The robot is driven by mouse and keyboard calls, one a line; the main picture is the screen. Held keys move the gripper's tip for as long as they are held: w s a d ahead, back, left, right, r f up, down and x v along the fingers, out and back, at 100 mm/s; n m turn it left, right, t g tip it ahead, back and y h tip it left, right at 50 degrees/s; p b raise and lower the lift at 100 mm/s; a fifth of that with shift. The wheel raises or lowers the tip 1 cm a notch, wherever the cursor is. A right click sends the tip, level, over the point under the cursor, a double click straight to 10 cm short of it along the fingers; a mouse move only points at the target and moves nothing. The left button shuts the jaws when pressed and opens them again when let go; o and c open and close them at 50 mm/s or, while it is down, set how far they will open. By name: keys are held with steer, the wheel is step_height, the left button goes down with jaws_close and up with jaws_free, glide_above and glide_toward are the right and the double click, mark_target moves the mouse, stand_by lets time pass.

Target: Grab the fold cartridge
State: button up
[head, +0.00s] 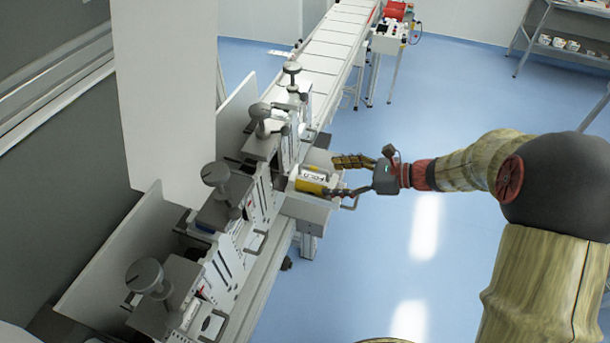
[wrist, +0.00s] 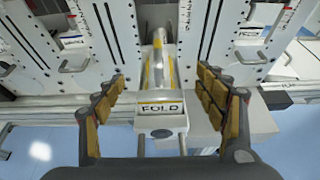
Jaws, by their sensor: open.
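The fold cartridge (head: 312,180) is a white and yellow piece with a FOLD label. It rests in a light grey open drawer-like holder (head: 303,208) on the right side of the machine. My gripper (head: 336,174) reaches in from the right, its two fingers spread wide. In the wrist view the FOLD label and the yellow-marked cartridge (wrist: 159,65) are centred between the open fingers of my gripper (wrist: 160,80). A gap shows on both sides, and the jaws hold nothing. Where the cartridge's lower part meets the holder is not clear.
Grey machine modules with round knobs (head: 215,174) line the machine to the left. White slotted plates (wrist: 120,40) stand behind the cartridge in the wrist view. A long conveyor (head: 335,40) runs away at the back. The blue floor (head: 455,110) to the right is largely clear.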

mark_target(311, 176)
steer(key=shift+a+f, duration=0.2)
steer(key=shift+a, duration=0.4)
steer(key=shift+w+f, duration=0.2)
steer(key=shift+w+a+f, duration=0.15)
steer(key=shift+a, duration=0.1)
steer(key=b+x, duration=0.1)
steer(key=x, duration=0.4)
steer(key=shift+a, duration=0.3)
steer(key=c, duration=0.3)
steer(key=shift+r, duration=0.2)
steer(key=c, duration=1.4)
steer(key=shift+o, duration=0.2)
steer(key=shift+r, duration=0.1)
